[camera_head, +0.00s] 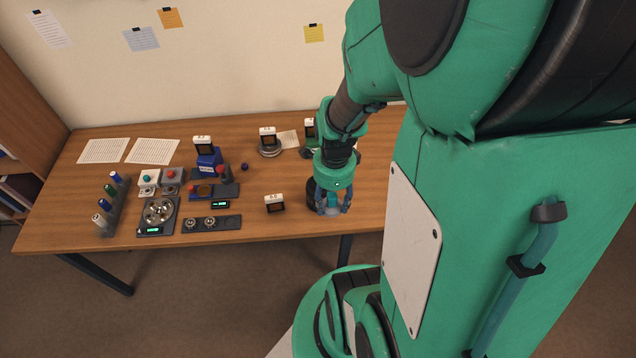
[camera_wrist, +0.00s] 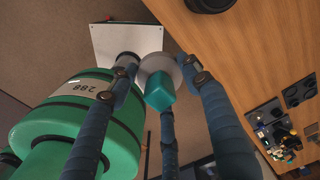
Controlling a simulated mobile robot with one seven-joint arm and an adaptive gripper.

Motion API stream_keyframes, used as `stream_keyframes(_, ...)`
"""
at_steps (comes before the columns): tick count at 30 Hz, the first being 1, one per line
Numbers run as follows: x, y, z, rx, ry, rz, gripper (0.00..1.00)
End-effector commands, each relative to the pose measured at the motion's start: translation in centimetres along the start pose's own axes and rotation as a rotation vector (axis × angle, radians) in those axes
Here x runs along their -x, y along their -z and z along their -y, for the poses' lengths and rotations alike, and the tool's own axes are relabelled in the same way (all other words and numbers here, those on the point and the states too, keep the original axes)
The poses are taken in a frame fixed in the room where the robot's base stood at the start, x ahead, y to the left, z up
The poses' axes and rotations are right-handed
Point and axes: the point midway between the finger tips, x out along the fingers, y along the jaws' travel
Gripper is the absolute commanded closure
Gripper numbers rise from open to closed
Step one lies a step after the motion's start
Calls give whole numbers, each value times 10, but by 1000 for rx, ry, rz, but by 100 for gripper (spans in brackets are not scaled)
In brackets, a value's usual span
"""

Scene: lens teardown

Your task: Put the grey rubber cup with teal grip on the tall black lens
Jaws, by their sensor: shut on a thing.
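My gripper (camera_head: 333,205) is low near the table's front edge in the head view. In the wrist view its fingers surround the grey rubber cup (camera_wrist: 152,64) and are shut on its teal grip (camera_wrist: 160,92). The cup's pale rim also shows between the fingertips in the head view (camera_head: 331,211). A black cylinder that looks like the tall black lens (camera_head: 313,190) stands just behind and left of my gripper, partly hidden by it. A dark round shape (camera_wrist: 209,3) at the top of the wrist view may be the same lens. The cup appears apart from it.
A small white-framed card (camera_head: 275,204) stands left of my gripper on the wooden table (camera_head: 262,228). Further left are dark trays with parts (camera_head: 212,223), a blue block (camera_head: 209,160) and a rack of bottles (camera_head: 110,205). Another card stands on a round base (camera_head: 269,150) behind.

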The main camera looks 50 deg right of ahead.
Motion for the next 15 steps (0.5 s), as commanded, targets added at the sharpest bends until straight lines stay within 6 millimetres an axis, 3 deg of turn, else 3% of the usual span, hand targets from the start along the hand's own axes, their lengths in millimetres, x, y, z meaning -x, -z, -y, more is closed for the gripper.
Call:
stream_keyframes(9, -38, 0, 0, 0, -3, 0, 86)
stream_keyframes(15, -49, 0, 0, 0, -2, 0, 86)
